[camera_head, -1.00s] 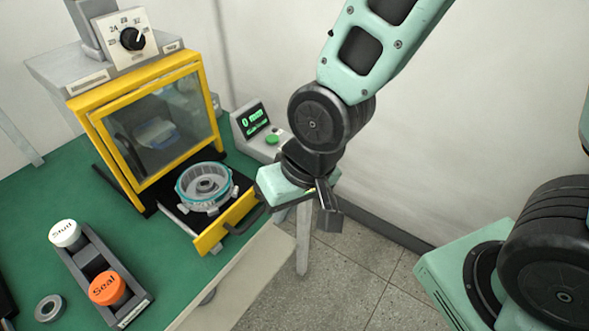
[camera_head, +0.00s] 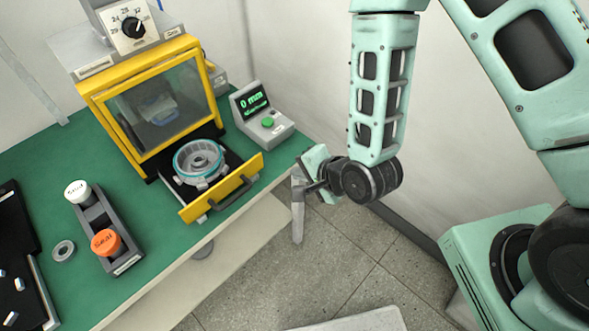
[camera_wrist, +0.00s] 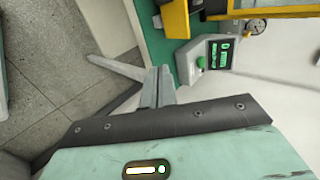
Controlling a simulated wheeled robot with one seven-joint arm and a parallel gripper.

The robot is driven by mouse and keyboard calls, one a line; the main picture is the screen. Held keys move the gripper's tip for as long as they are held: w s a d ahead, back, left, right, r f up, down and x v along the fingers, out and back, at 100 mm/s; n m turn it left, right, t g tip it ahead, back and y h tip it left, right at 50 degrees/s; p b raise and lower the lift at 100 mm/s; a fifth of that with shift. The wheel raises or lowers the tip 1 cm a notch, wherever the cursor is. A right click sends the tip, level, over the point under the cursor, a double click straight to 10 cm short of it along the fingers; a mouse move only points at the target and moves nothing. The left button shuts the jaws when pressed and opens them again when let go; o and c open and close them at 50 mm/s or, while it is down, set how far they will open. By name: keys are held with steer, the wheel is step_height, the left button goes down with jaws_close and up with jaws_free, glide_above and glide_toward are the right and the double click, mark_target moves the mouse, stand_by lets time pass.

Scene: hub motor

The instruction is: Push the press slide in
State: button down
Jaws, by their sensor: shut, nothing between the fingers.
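The press slide (camera_head: 222,189) is a yellow-fronted drawer with a dark handle, pulled out of the yellow press (camera_head: 127,83). A ring-shaped motor part (camera_head: 198,162) with a teal rim sits on the slide. The press window is above and behind it. My gripper (camera_head: 309,187) is to the right of the slide, beyond the table's right edge, apart from the handle. Its fingers (camera_wrist: 158,87) are together and empty in the wrist view, pointing toward the table edge.
A grey display box (camera_head: 262,116) with a green button stands right of the press and also shows in the wrist view (camera_wrist: 205,60). A grey holder (camera_head: 107,232) carries white and orange caps. A metal ring (camera_head: 63,250) lies beside it. Floor is clear before the table.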

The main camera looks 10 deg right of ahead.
steer(key=shift+w+f+b, duration=0.55)
steer(key=shift+f+b, duration=0.45)
steer(key=shift+b, duration=1.3)
steer(key=p, duration=0.1)
glide_toward(262, 164)
steer(key=x, duration=0.4)
steer(key=shift+f, duration=0.55)
steer(key=shift+w+a+f, duration=0.15)
steer(key=shift+w+a, duration=0.15)
steer(key=shift+w, duration=0.25)
steer(key=w+a+b, duration=0.1)
steer(key=w+a, duration=0.2)
steer(key=w, duration=0.1)
steer(key=w+a+b, duration=0.2)
steer(key=w+a, duration=0.1)
steer(key=w, duration=0.2)
steer(key=w+a+b, duration=0.1)
steer(key=w+a, duration=0.2)
steer(key=w, duration=0.2)
steer(key=shift+w+a+b, duration=0.25)
steer(key=shift+a+b, duration=0.1)
steer(key=shift+a, duration=0.05)
steer(key=shift+s+d, duration=0.1)
